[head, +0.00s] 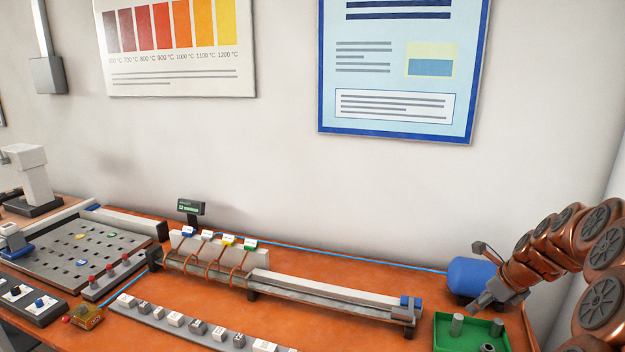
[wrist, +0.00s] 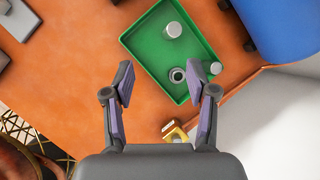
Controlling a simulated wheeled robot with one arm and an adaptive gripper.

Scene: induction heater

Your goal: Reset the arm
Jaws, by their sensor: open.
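My gripper (wrist: 165,82) is open and empty in the wrist view, with its two fingers apart over the near part of a green tray. In the head view my gripper (head: 487,300) is at the right, at the end of my copper-coloured arm, close to the green tray and the blue cylinder. The green tray (wrist: 150,50) holds a few small grey metal cylinders, among them one upright cylinder (wrist: 173,30) and a ring-like piece (wrist: 177,75). The tray also shows at the bottom right of the head view (head: 446,328).
A blue cylinder (head: 470,277) stands behind the tray. A long rail fixture (head: 335,290) with coils runs along the bench. A row of pale blocks (head: 175,319) lies in front. A yellow object (wrist: 176,133) lies near the tray. Bare orange bench (head: 340,325) is free between.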

